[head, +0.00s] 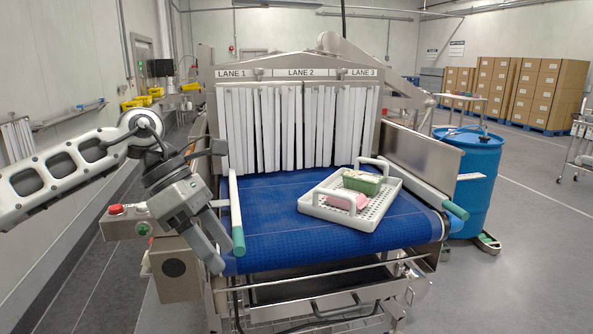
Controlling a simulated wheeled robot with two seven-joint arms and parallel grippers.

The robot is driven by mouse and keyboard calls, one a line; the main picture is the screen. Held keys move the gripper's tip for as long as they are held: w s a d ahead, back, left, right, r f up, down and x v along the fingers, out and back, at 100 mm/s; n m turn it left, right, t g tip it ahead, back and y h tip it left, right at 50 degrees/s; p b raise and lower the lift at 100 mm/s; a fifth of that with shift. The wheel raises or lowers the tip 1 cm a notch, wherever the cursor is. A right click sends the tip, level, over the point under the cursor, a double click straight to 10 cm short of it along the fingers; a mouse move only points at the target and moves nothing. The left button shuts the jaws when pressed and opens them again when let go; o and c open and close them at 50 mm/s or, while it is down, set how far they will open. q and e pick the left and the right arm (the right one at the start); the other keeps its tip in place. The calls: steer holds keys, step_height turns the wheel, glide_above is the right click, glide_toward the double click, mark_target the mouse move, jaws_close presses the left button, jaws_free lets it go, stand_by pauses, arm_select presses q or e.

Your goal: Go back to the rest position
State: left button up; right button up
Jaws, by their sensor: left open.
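My left gripper (224,252) comes in from the left and hangs at the left edge of the blue conveyor belt (270,220). It is open with nothing between its fingers. It is close to the green-tipped end of the left white guide rail (236,210); I cannot tell if they touch. My right gripper is not in view. A white perforated tray (385,207) with two raised handles sits on the right part of the belt, apart from my gripper. It holds a green container (362,183) and a pink item (347,201).
A tunnel with a white strip curtain (270,128) stands behind the belt. A control box with a red button (116,209) is beside my left arm. A blue barrel (474,180) stands right of the conveyor. Stacked cartons (540,90) are far right. Floor at right is open.

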arm_select(q)
steer(key=s+d+f+n+t+h, duration=0.2)
steer(key=d+f+n+t+h, duration=0.1)
steer(key=d+n+h, duration=0.5)
steer(key=s+d+f+n+t+h, duration=0.3)
steer(key=d+n+h, duration=0.4)
steer(key=d+n, duration=0.1)
steer(key=a+f+n+t+y, duration=0.5)
steer(key=f+n+t+y, duration=0.15)
steer(key=n, duration=0.55)
steer(key=a+f+n+t+y, duration=0.55)
steer(key=f+n, duration=0.25)
steer(key=n, duration=0.4)
steer(key=s+a+f+n+g+y, duration=0.2)
steer(key=s+a+f+n+y, duration=0.1)
steer(key=f, duration=0.5)
steer(key=s+a+f+n+g+y, duration=0.3)
steer(key=s+a+f+n, duration=0.2)
steer(key=s+f, duration=0.3)
steer(key=shift+s+a+f+n+y, duration=0.2)
steer(key=shift+s+a+n+y, duration=0.15)
steer(key=shift+s+n, duration=0.75)
steer(key=shift+s+m, duration=0.15)
steer(key=shift+m, duration=0.15)
